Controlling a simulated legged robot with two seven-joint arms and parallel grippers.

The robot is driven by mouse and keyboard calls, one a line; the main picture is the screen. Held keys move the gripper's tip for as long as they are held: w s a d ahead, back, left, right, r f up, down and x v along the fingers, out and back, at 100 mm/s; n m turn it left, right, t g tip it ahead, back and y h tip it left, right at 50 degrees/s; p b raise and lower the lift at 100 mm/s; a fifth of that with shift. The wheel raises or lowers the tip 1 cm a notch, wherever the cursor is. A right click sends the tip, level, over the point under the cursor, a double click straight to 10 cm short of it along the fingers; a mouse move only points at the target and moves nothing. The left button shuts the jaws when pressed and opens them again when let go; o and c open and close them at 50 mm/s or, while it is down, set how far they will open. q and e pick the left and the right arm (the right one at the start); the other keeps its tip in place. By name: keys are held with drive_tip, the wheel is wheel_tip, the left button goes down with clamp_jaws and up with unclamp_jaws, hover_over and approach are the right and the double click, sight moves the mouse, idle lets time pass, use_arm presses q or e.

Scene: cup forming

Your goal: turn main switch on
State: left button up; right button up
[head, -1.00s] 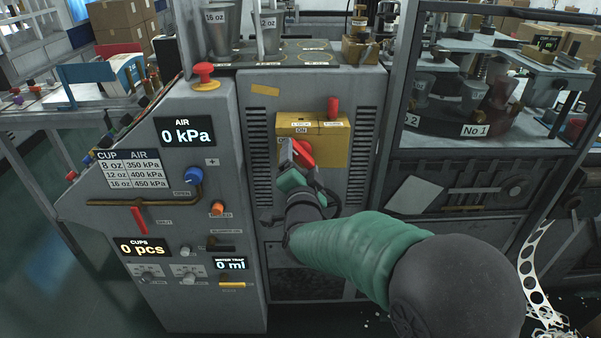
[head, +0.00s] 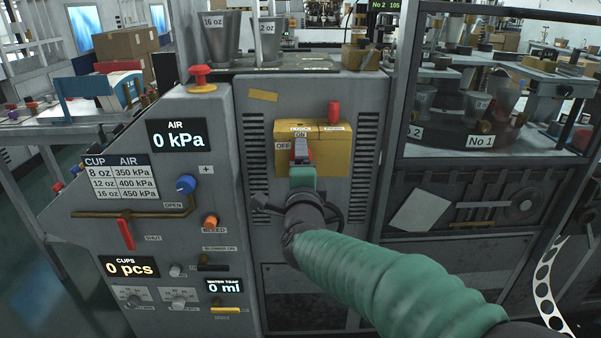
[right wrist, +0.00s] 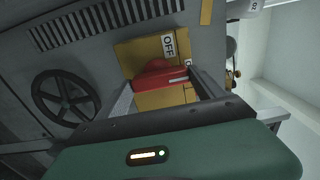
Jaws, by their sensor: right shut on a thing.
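The main switch is a red handle (right wrist: 158,76) on a yellow box (head: 338,148) on the front of the grey machine. The box carries an ON label (head: 300,133) above the handle and an OFF label (head: 283,145) to its left. My right gripper (head: 302,151) is at the handle, with its fingers on either side, shut on it. In the head view the gripper hides most of the handle, which looks about upright, toward ON. In the right wrist view my right gripper (right wrist: 168,92) also spans the red handle. My left gripper is not in view.
A black handwheel (right wrist: 66,98) sits close to my right gripper. A red knob (head: 334,110) stands on top of the yellow box. The left panel has a red lever (head: 126,234), a blue knob (head: 186,184) and a red mushroom button (head: 202,78). The AIR display (head: 181,136) reads 0 kPa.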

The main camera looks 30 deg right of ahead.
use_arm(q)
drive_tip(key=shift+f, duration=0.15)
use_arm(e)
drive_tip(key=shift+f, duration=0.25)
drive_tip(key=o, duration=1.4)
drive_tip(key=shift+r, duration=0.1)
drive_tip(key=shift+c, duration=0.2)
